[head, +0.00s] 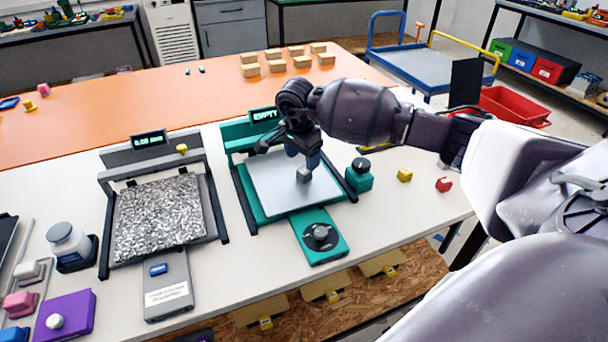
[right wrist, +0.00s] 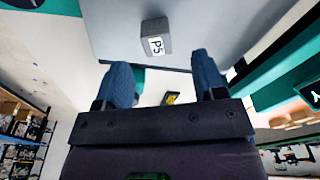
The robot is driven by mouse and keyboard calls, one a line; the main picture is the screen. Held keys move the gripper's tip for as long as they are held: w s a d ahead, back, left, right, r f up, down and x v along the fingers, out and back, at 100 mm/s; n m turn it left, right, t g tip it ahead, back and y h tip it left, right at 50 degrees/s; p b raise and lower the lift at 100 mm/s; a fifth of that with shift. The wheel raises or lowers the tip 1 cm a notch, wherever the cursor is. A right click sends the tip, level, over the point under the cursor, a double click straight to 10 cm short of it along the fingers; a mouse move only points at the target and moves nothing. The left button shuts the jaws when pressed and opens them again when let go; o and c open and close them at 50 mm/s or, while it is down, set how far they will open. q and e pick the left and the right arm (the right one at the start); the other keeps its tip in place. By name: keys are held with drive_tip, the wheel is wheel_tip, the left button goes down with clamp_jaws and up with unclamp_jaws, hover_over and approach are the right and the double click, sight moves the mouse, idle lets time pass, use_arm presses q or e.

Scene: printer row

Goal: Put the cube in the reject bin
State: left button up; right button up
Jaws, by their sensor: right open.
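A small grey cube (head: 304,175) sits on the pale grey bed of the teal printer (head: 320,238). In the right wrist view the cube (right wrist: 155,45) shows a white label reading P5. My right gripper (head: 303,160) is just above the cube in the head view, and its fingers hide part of the bed. In the right wrist view its two blue fingertips (right wrist: 161,68) are spread apart, with nothing between them and the cube beyond. A red open bin (head: 515,105) stands at the right, past the table; no label shows on it. My left gripper is not in view.
A dark printer (head: 160,216) with a speckled bed stands left of the teal one. A blue cart (head: 425,72) stands behind.

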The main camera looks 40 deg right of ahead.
sight(305, 170)
drive_tip(key=shift+s+d+f, duration=0.1)
drive_tip(key=shift+f, duration=1.25)
drive_tip(key=shift+s+d+f, duration=0.1)
drive_tip(key=shift+f, duration=1.2)
drive_tip(key=shift+c, duration=0.3)
drive_tip(key=c, duration=1)
drive_tip(key=shift+r, duration=0.15)
